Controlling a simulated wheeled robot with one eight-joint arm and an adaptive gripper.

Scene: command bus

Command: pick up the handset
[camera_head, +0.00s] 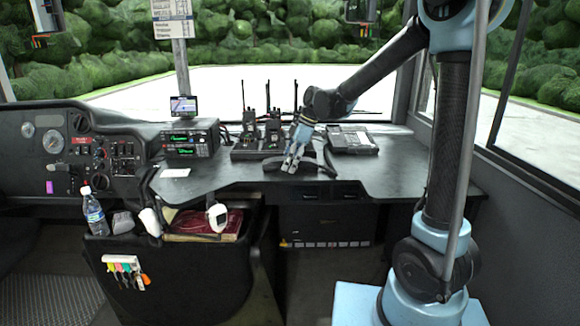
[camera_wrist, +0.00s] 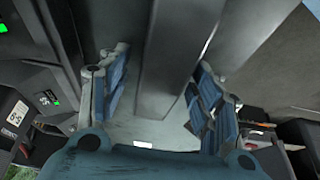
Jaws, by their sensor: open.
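A black, curved handset (camera_head: 272,164) lies on the dark desk near its front edge, partly hidden behind my gripper (camera_head: 291,168). In the head view my gripper points down at the handset's middle. In the wrist view my gripper (camera_wrist: 158,108) is open, its blue-grey fingers apart. A long, smooth dark grey body, which looks like the handset (camera_wrist: 172,65), runs between the fingers. A gap shows on both sides of it there. I cannot tell how deep the fingers reach.
Radios stand in a black charger (camera_head: 245,150) behind my gripper. A flat black device (camera_head: 352,140) lies to the right, and a radio unit (camera_head: 190,140) with a green display stands left. A bottle (camera_head: 94,212) and a red book (camera_head: 190,224) sit in the bin below.

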